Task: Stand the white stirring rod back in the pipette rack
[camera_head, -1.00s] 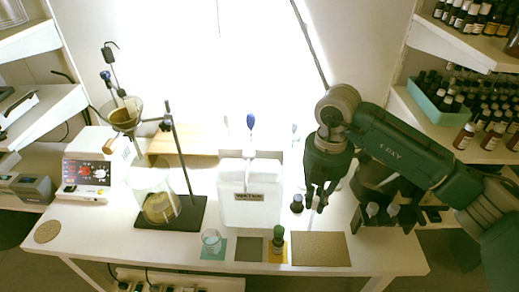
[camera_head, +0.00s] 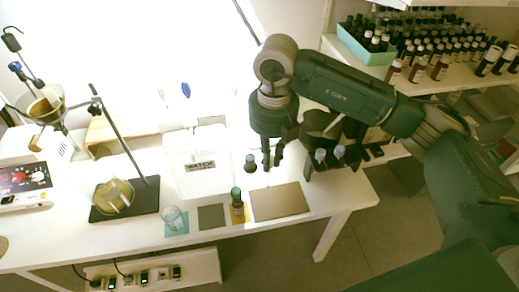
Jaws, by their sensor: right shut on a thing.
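My right gripper (camera_head: 267,167) points down over the table, right of the white labelled box. It is shut on a thin pale thing, taken to be the white stirring rod, of which barely a sliver shows at the fingertips. I cannot tell its tilt or full length. Pipettes, one with a blue bulb (camera_head: 186,90), stand upright at the white box (camera_head: 197,178); glare hides their lower parts. A black holder (camera_head: 318,170) with pale-tipped items stands right of the gripper, partly behind my arm. I cannot tell surely which is the pipette rack. My left gripper is out of view.
A small dark bottle (camera_head: 250,163) stands just left of the gripper, and a green-capped bottle (camera_head: 237,198) on a yellow mat. A brown mat (camera_head: 280,203) is bare. A glass beaker (camera_head: 173,218) and a ring-stand base (camera_head: 140,205) stand left. Shelved bottles (camera_head: 440,65) fill the back right.

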